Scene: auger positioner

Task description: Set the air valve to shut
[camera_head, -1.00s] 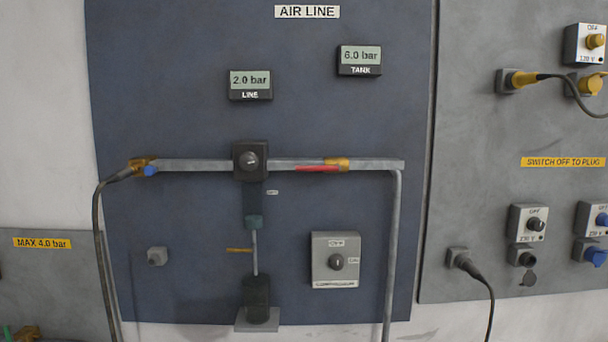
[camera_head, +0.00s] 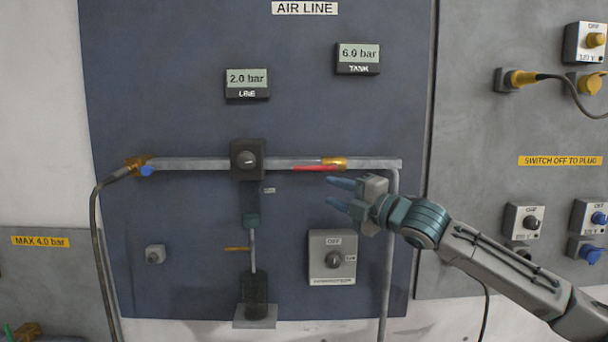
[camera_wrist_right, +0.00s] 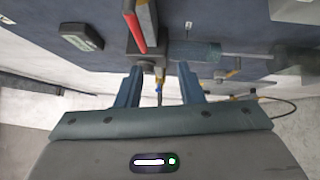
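The air valve has a brass body (camera_head: 336,162) on the horizontal pipe and a red lever (camera_head: 314,168) that lies along the pipe, pointing left. The red lever also shows in the right wrist view (camera_wrist_right: 134,28), near the top. My right gripper (camera_head: 342,194) is in front of the panel, just below and right of the valve in the head view. Its two blue fingers are apart with nothing between them, and it appears clear of the lever. The fingers also show spread in the right wrist view (camera_wrist_right: 160,88). My left gripper is not in view.
A dark regulator with a knob (camera_head: 247,160) sits on the pipe left of the valve. The LINE display (camera_head: 247,83) reads 2.0 bar and the TANK display (camera_head: 358,58) 6.0 bar. A grey switch box (camera_head: 333,258) is below. The downpipe (camera_head: 391,260) stands at right.

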